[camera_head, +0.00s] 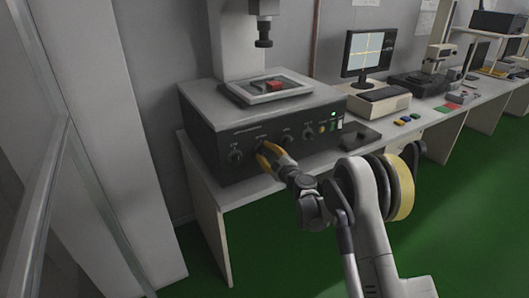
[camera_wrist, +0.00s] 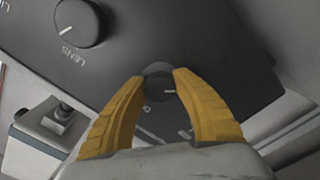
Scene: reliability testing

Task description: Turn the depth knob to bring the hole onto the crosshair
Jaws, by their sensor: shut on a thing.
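My gripper (camera_head: 264,154) is at the front panel of the dark instrument, with its yellow fingers closed around a knob. In the wrist view my gripper (camera_wrist: 160,76) has one fingertip on each side of this round dark knob (camera_wrist: 158,86), and a short pale pointer mark shows on it. The knob's label is mostly hidden by a finger, so I cannot read it fully. The monitor (camera_head: 369,52) shows yellow crosshair lines on a pale picture; I cannot make out the hole. A red block (camera_head: 275,86) sits on the stage (camera_head: 262,97) on top of the instrument.
A knob marked LENS (camera_wrist: 80,22) is beside the held one in the wrist view. More knobs (camera_head: 308,134) and small coloured buttons (camera_head: 333,126) are right of my gripper. A dark vertical microscope head (camera_head: 264,32) hangs over the stage. The bench (camera_head: 440,128) runs on to the right.

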